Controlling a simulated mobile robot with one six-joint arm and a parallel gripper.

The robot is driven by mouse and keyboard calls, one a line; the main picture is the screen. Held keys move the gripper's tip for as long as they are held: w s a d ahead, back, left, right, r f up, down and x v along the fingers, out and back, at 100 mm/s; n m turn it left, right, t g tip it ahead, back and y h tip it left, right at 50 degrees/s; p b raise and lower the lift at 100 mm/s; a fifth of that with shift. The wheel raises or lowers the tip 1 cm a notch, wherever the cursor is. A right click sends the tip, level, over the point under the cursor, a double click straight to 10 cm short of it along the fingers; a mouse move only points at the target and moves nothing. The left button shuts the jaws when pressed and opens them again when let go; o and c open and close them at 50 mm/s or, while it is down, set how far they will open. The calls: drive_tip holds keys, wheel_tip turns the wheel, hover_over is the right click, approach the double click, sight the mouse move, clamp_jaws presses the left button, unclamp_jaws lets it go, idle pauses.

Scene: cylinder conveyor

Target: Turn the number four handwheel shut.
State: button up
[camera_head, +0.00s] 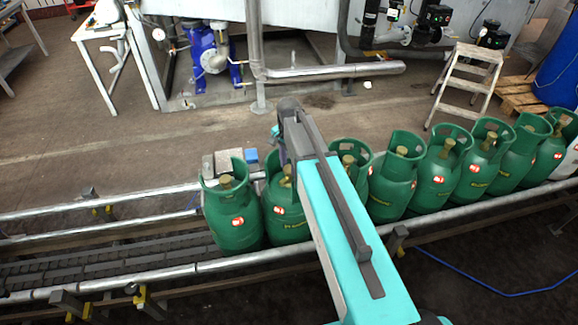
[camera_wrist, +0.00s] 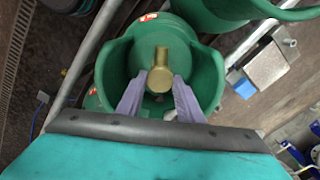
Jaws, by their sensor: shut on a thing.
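A row of green gas cylinders stands upright on the conveyor, each with a brass valve inside an open collar. In the wrist view my gripper (camera_wrist: 160,84) reaches down into one collar (camera_wrist: 111,72). Its two grey-purple fingers are closed in on either side of the brass handwheel (camera_wrist: 160,74), whose lower part they partly hide. In the head view my arm crosses the row and hides this grip. The held wheel seems to be on the second cylinder from the left (camera_head: 284,222), just left of my arm. I can read no numbers on the cylinders.
The leftmost cylinder (camera_head: 235,218) stands close beside it; several more stand right of my arm. Metal rails (camera_head: 110,284) edge the conveyor (camera_head: 95,262), which is empty at left. A grey box (camera_head: 222,162) sits behind the row. A step stool (camera_head: 466,88) stands behind.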

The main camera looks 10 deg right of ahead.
sight(289, 169)
drive_tip(key=shift+m, duration=1.2)
drive_tip(key=o, duration=1.1)
drive_tip(key=shift+c, duration=0.2)
drive_tip(key=shift+r, duration=0.1)
wheel_tip(289, 169, up, 14)
drive_tip(key=b, duration=0.3)
drive_tip(key=shift+f, duration=0.2)
drive_tip(key=shift+s, duration=0.1)
